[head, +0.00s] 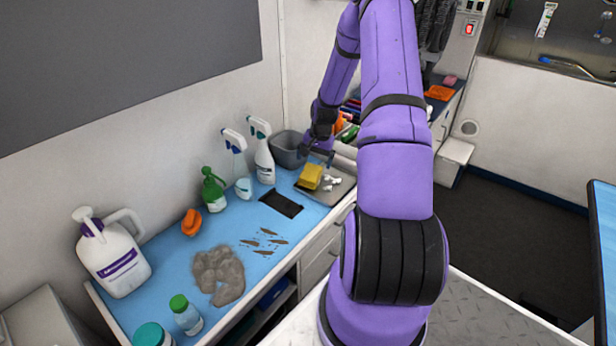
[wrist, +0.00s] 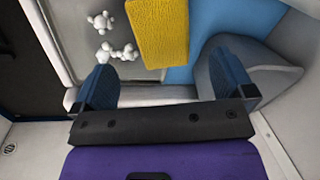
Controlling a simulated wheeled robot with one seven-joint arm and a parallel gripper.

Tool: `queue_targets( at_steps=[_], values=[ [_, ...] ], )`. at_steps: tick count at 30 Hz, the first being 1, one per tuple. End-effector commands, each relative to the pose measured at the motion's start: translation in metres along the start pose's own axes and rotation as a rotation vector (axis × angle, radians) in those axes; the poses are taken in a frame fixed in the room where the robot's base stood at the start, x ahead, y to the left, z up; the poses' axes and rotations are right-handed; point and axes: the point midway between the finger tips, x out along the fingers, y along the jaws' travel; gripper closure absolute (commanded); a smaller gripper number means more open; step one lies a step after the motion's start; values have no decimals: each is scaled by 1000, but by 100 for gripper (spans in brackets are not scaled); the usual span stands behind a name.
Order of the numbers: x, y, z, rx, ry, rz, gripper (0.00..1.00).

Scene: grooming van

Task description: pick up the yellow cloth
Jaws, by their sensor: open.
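The yellow cloth (head: 310,176) is a folded, thick rectangle at the far end of the blue counter, at the edge of a grey tray. In the wrist view the cloth (wrist: 160,30) lies ahead of the fingers, partly over the tray and partly over the blue surface, and runs out of the top of the picture. My gripper (wrist: 164,88) is open with nothing between its two blue-padded fingers. In the head view my gripper (head: 317,155) is just behind and above the cloth, apart from it as far as I can tell.
White bone-shaped pieces (wrist: 118,52) lie on the grey tray (head: 345,187) beside the cloth. A grey bin (head: 287,152) stands close by at the wall. Spray bottles (head: 264,163), a black mat (head: 281,204) and a grey-brown fur clump (head: 218,275) occupy the nearer counter.

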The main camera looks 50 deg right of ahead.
Motion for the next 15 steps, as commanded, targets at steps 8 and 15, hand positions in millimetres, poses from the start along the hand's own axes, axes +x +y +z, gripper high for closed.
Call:
queue_targets(
  at_steps=[8,15],
  values=[
    [21,-1,0,-2,1,0,0],
    [52,-5,-1,-2,-1,0,0]
  ],
)
